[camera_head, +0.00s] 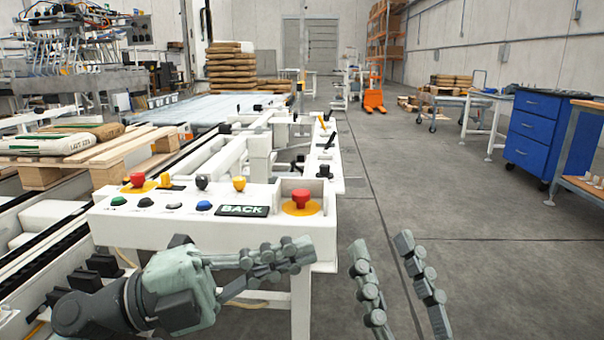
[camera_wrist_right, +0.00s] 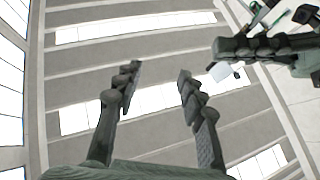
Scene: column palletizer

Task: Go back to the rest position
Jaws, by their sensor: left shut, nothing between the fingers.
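My left gripper (camera_head: 303,250) is in front of the white control panel (camera_head: 150,233), below its right part, with its fingers shut and nothing between them. My right gripper (camera_head: 378,243) points upward to the right of the panel, over the grey floor, with its two fingers apart and nothing between them. In the right wrist view my right gripper (camera_wrist_right: 160,72) also shows open and empty against the ceiling. My left gripper's fingers (camera_wrist_right: 235,48) enter that view at the upper right.
The panel carries red stop buttons (camera_head: 302,198), several coloured buttons and a BACK label (camera_head: 242,210). A wooden pallet (camera_head: 85,165) with sacks (camera_head: 62,143) is at the left. A blue drawer cabinet (camera_head: 535,130) stands at the right. The floor (camera_head: 430,190) between is free.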

